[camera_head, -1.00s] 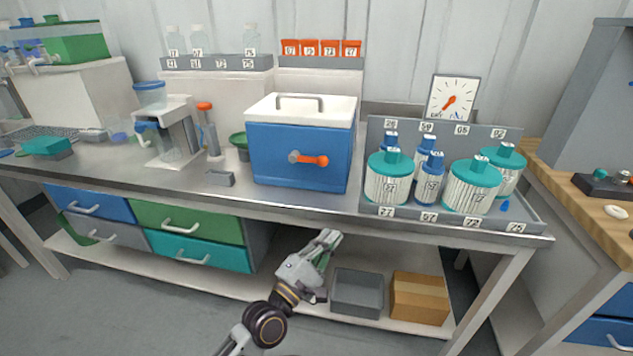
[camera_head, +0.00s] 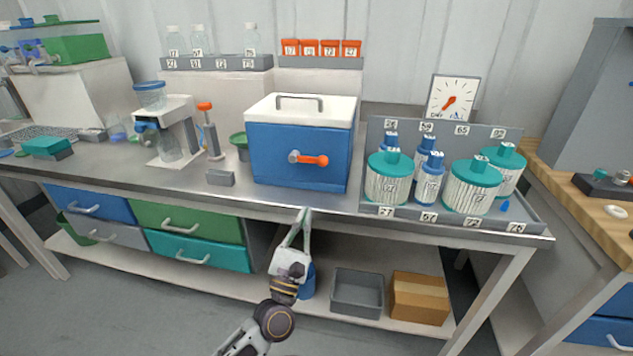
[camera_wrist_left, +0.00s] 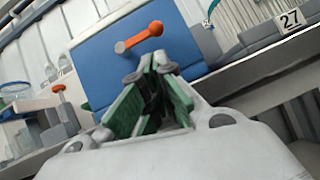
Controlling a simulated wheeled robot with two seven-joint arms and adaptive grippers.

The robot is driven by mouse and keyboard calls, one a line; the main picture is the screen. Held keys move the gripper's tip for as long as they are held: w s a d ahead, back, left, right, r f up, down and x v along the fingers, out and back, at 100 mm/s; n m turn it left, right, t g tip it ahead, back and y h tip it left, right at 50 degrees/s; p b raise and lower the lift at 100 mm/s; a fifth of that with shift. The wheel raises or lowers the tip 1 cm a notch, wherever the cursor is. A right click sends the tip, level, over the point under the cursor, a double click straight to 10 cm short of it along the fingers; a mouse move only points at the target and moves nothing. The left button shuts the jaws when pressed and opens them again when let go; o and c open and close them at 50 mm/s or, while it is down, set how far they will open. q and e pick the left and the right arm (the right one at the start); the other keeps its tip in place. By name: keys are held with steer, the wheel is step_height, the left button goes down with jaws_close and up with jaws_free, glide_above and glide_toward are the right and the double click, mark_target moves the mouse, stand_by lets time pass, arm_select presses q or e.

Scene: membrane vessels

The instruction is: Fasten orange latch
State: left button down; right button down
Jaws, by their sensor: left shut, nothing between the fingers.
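The orange latch (camera_head: 314,160) is on the front face of the blue box (camera_head: 262,158) with a white lid (camera_head: 340,108). It lies about level, running right from a grey pivot (camera_head: 294,156). In the left wrist view the orange latch (camera_wrist_left: 140,37) shows tilted with the camera, on the blue box (camera_wrist_left: 95,65). My left gripper (camera_head: 304,212) is below and in front of the box, at the bench's front edge, pointing up. Its green-padded fingers (camera_wrist_left: 152,62) are shut and empty, apart from the latch. My right gripper is in no view.
A grey rack (camera_head: 452,222) with teal-lidded jars (camera_head: 472,187) stands right of the box. A small grey block (camera_head: 220,178) and a dispenser (camera_head: 172,130) stand to its left. The bench's front edge (camera_head: 330,212) lies beside my left gripper.

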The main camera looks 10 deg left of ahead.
mark_target(308, 160)
arm_select(q)
steer(key=shift+w+r, duration=0.1)
stand_by(0.3)
steer(key=shift+x, duration=4.85)
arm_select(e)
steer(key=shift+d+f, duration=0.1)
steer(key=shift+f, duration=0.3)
arm_select(q)
steer(key=shift+d+r+n, duration=0.15)
steer(key=shift+d+n, duration=0.05)
steer(key=shift+n, duration=0.3)
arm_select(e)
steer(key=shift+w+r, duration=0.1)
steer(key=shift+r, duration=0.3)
arm_select(q)
steer(key=shift+r+n+y, duration=0.1)
steer(key=shift+n+y, duration=0.2)
steer(key=shift+y, duration=0.1)
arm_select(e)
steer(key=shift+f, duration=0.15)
arm_select(q)
steer(key=shift+d+r+n, duration=0.1)
steer(key=shift+n, duration=0.2)
